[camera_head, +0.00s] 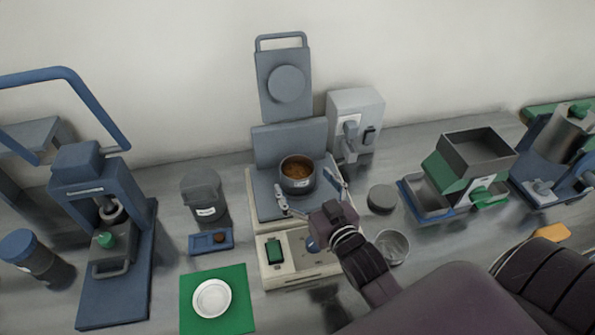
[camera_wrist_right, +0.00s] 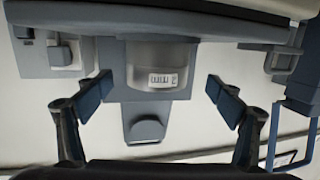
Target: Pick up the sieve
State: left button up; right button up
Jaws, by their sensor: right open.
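The sieve (camera_head: 298,184) is a round grey metal pan with brown grains inside. It stands upright on the platform of a beige and grey machine (camera_head: 259,213) in the middle of the bench. In the right wrist view, which looks upside down, the sieve (camera_wrist_right: 158,68) shows its wall and a white label. My right gripper (camera_head: 311,189) is open in front of the sieve, with a finger toward each side. In the wrist view my right gripper (camera_wrist_right: 160,87) shows a gap between each fingertip and the sieve wall. My left gripper is out of view.
The machine's raised lid (camera_head: 284,112) stands behind the sieve. A grey device (camera_head: 356,125) is close at its right. A round grey lid (camera_head: 381,198) and a clear glass dish (camera_head: 392,246) lie right of the machine. A white dish (camera_head: 212,298) rests on a green mat (camera_head: 245,312).

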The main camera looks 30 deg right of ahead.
aim_at(291, 160)
jog(key=w, duration=0.2)
jog(key=w+p, duration=0.1)
jog(key=shift+d+r, duration=0.25)
jog(key=shift+r, duration=0.15)
jog(key=shift+w+f, duration=0.3)
jog(key=shift+w, duration=0.45)
jog(key=shift+w+f, duration=0.1)
jog(key=shift+w, duration=0.05)
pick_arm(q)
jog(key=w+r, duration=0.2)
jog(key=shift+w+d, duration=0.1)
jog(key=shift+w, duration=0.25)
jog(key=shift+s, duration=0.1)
pick_arm(e)
jog(key=shift+c, duration=0.6)
jog(key=c, duration=0.8)
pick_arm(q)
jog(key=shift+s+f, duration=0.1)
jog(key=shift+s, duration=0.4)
pick_arm(e)
jog(key=c, duration=0.9)
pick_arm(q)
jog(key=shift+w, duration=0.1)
pick_arm(e)
notch_tip(291, 160, up, 20)
